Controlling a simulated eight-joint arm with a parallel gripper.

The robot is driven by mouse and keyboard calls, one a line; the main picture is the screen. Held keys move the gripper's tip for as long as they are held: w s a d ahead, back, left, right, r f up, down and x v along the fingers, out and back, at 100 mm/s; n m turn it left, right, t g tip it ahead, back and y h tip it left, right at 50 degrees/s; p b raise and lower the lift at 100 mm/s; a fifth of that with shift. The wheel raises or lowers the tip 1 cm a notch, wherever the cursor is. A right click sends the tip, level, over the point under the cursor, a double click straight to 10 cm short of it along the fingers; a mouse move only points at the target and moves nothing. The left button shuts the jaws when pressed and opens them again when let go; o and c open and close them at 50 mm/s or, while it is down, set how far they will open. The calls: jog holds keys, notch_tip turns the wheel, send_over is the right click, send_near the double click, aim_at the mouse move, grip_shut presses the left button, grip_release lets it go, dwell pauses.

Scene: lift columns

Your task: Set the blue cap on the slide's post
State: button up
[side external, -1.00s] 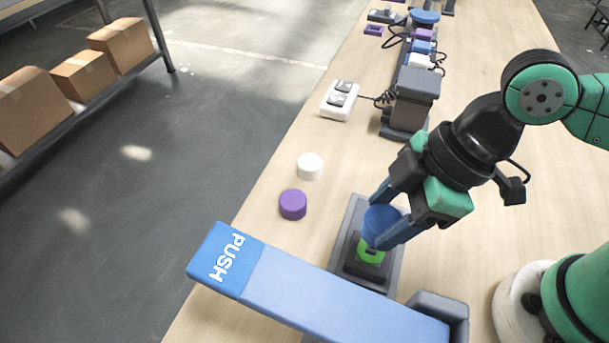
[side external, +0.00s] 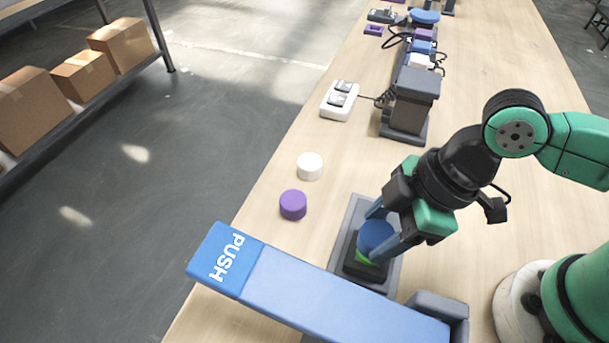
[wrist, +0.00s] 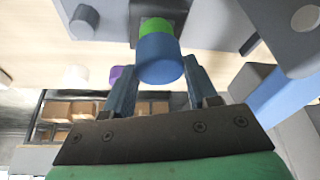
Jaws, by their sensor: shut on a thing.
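The blue cap (side external: 375,236) is between the fingers of my gripper (side external: 384,238), which is shut on it. In the side view the cap is low over the slide (side external: 350,240), right at the green part (side external: 366,258) on the dark block. In the wrist view the blue cap (wrist: 160,60) sits between the blue fingers, with the green part (wrist: 157,26) directly against its far edge. The fingers and cap hide most of the post. I cannot tell whether the cap touches it.
A blue lever marked PUSH (side external: 320,295) lies close in front of the slide. A purple cap (side external: 293,205) and a white cap (side external: 310,166) stand left of it. A grey column (side external: 412,95) and a white switch box (side external: 339,101) stand farther back. The table right of the column is clear.

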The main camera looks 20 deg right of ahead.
jog(key=shift+f, duration=0.7)
dwell(1.6)
jog(key=o, duration=1.5)
jog(key=shift+r, duration=0.1)
jog(key=shift+r, duration=3.4)
jog(key=w+d+m+t+h, duration=0.1)
jog(key=w+d+m, duration=0.1)
jog(key=d+m, duration=0.2)
jog(key=w+d+m+t+h, duration=0.1)
jog(key=w+d+m+t, duration=0.1)
jog(key=d, duration=0.5)
jog(key=w+d+m+t+h, duration=0.2)
jog(key=w+d+m, duration=0.2)
jog(key=d+m, duration=0.1)
jog(key=shift+w+d+r+m, duration=0.1)
jog(key=shift+d+r+m, duration=0.25)
jog(key=shift+m, duration=0.55)
